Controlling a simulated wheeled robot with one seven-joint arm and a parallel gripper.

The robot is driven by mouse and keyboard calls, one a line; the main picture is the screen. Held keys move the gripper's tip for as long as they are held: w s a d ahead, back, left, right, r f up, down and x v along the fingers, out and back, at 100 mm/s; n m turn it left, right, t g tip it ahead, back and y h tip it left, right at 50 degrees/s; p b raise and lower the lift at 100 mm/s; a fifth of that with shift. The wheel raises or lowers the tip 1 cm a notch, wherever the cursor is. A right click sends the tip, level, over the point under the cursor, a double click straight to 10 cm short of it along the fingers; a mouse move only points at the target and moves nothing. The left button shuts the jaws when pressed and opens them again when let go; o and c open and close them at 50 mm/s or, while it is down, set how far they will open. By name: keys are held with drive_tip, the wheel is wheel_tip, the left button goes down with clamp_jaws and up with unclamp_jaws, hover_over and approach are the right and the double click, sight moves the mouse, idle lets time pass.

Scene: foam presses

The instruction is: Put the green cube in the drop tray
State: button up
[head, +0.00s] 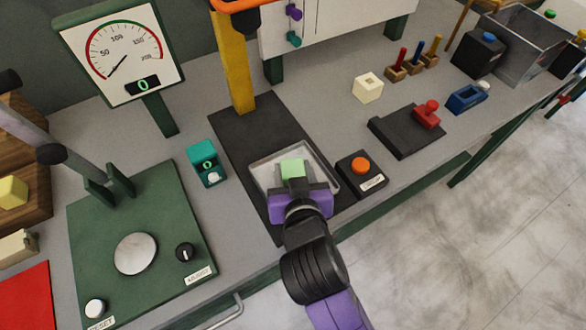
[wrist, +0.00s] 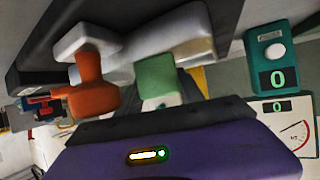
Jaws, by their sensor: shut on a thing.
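The pale green cube (head: 292,168) is at the tip of my gripper (head: 296,184), which is shut on it. The cube is over a shallow metal tray (head: 262,178) on a dark base plate, in the head view. Whether the cube touches the tray floor I cannot tell. In the wrist view the green cube (wrist: 157,78) shows just beyond the purple gripper body (wrist: 180,150). The fingers themselves are mostly hidden there. No label marks the tray as the drop tray.
A black box with an orange button (head: 361,165) stands close to the tray's right. A teal display box (head: 207,164) is to its left. A yellow column (head: 234,70) rises behind. The green press panel (head: 140,245) is at left. A steel-walled open bin (head: 527,45) stands far right.

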drive_tip(key=shift+f, duration=0.15)
drive_tip(key=o, duration=1.3)
drive_tip(key=shift+r, duration=0.25)
drive_tip(key=v, duration=1.2)
drive_tip(key=shift+b, duration=0.3)
drive_tip(key=shift+f, duration=0.1)
